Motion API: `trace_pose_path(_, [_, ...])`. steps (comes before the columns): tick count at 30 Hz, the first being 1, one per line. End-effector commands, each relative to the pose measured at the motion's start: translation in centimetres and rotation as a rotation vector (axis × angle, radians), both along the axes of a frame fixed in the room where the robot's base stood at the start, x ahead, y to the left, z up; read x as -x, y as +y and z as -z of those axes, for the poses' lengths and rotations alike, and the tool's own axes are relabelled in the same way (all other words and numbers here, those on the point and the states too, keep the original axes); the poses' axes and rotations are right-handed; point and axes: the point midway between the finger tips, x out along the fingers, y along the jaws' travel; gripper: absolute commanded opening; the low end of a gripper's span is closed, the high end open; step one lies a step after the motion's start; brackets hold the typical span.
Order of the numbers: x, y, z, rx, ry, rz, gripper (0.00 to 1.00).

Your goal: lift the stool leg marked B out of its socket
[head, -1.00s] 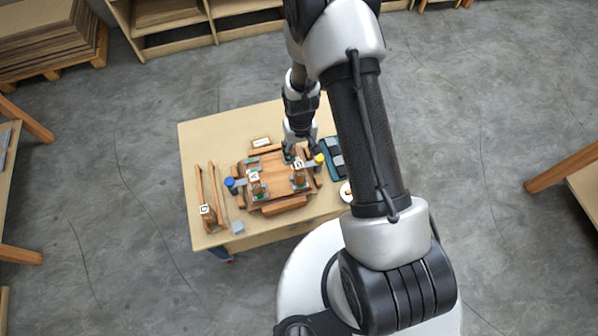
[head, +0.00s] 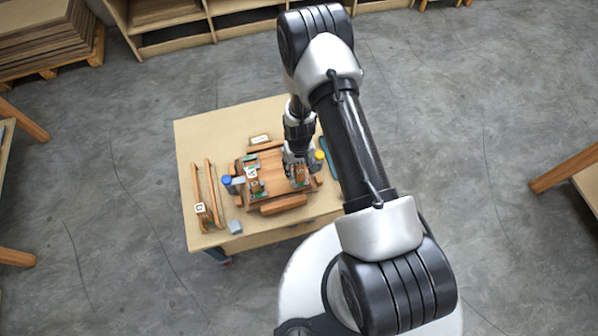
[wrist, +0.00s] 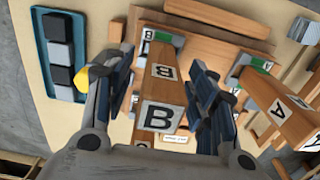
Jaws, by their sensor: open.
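The stool leg marked B (wrist: 158,108) stands in its socket, with its black B label facing the wrist camera. In the head view leg B (head: 299,174) is at the right of the wooden stool seat (head: 274,172). My gripper (wrist: 160,76) is open, with one finger on each side of leg B. Gaps show between fingers and leg in the wrist view. The leg's socket end is partly hidden. The leg marked A (wrist: 285,112) stands to the right in the wrist view.
A teal tray (wrist: 42,60) with dark and pale blocks lies left of the gripper in the wrist view. Blue-capped (head: 228,181) and yellow-capped (head: 319,156) items flank the seat. Long wooden pieces (head: 208,190) and a grey block (head: 235,227) lie on the table's left.

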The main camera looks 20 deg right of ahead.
Motion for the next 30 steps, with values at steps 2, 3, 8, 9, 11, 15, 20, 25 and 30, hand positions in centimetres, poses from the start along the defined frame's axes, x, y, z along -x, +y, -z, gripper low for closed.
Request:
trace_pose_path(2, [-0.05,-0.01,0.57,0.000,-0.001,0.000,0.52])
trace_pose_path(3, [-0.07,-0.01,0.55,0.000,-0.002,0.000,0.52])
trace_pose_path(8, [-0.06,-0.02,0.43,0.000,-0.002,0.000,0.51])
trace_pose_path(9, [-0.06,-0.02,0.43,0.000,-0.002,0.000,0.48])
trace_pose_path(11, [-0.05,-0.02,0.43,0.000,-0.001,0.000,0.44])
trace_pose_path(15, [-0.05,-0.02,0.43,0.000,-0.001,0.000,0.35])
trace_pose_path(20, [-0.04,-0.02,0.43,0.000,-0.001,0.000,0.24])
trace_pose_path(25, [-0.04,-0.02,0.43,0.000,-0.001,0.000,0.13])
trace_pose_path(30, [-0.04,-0.02,0.43,0.000,-0.001,0.000,0.02])
